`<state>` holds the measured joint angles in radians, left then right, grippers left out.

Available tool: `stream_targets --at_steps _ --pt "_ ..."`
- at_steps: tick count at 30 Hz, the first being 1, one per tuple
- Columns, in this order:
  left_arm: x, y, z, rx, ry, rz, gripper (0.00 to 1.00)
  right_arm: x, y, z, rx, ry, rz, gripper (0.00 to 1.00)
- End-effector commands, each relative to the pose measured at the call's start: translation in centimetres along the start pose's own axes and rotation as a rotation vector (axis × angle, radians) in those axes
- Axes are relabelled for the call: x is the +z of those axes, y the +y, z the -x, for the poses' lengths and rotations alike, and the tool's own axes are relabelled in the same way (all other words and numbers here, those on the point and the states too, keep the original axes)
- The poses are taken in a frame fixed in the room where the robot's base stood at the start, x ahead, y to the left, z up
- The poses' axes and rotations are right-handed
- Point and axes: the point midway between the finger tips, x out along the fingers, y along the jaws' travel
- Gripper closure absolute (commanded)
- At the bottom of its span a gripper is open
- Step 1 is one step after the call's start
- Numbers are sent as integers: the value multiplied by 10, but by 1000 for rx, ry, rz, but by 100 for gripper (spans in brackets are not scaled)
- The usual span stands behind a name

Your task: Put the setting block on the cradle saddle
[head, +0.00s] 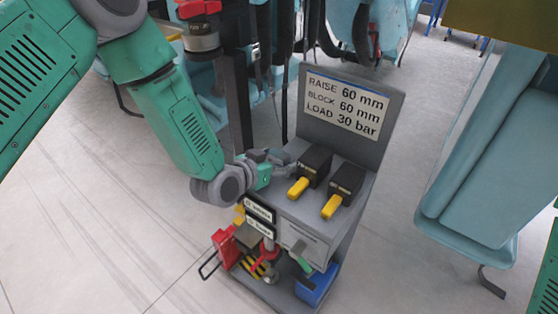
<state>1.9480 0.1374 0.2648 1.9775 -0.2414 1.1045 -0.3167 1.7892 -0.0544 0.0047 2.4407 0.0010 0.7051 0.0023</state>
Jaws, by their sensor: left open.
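My left gripper (272,157) is at the back left of the grey stand's top (302,207), left of two black housings. It is small in the picture; its jaws are open and I see nothing held between them. I cannot make out for certain which piece is the setting block or which is the cradle saddle. Red, yellow-and-black striped and metal parts crowd the stand's lower shelf, partly hidden by its front. My right gripper is not in view.
The left black housing (316,161) and right black housing (347,179) bear yellow handles. A sign (346,103) behind reads raise 60 mm, block 60 mm, load 30 bar. A blue box (317,285) sits low. Teal seats (490,150) stand right, with clear floor between.

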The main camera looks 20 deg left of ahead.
Motion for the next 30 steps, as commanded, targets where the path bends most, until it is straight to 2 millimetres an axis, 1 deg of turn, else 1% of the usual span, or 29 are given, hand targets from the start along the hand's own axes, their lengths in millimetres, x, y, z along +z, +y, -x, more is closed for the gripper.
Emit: stream_targets --at_steps 4,5,6,8,9,10,17,20,23,30 --pt "0 0 0 0 0 0 33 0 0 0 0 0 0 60" --pt "0 0 0 0 0 0 43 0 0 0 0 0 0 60" --pt "0 0 0 0 0 0 57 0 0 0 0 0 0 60" --pt "0 0 0 0 0 0 78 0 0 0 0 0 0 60" --pt "0 0 0 0 0 0 93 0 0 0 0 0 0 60" --pt "0 0 0 0 0 0 100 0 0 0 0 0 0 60" --pt "-2 0 0 0 4 0 100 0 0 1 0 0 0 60" --pt "-8 0 3 -1 5 -1 100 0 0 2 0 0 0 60" --pt "-22 0 8 -1 6 -1 100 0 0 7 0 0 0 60" --pt "-68 0 27 0 8 -1 100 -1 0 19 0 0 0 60"
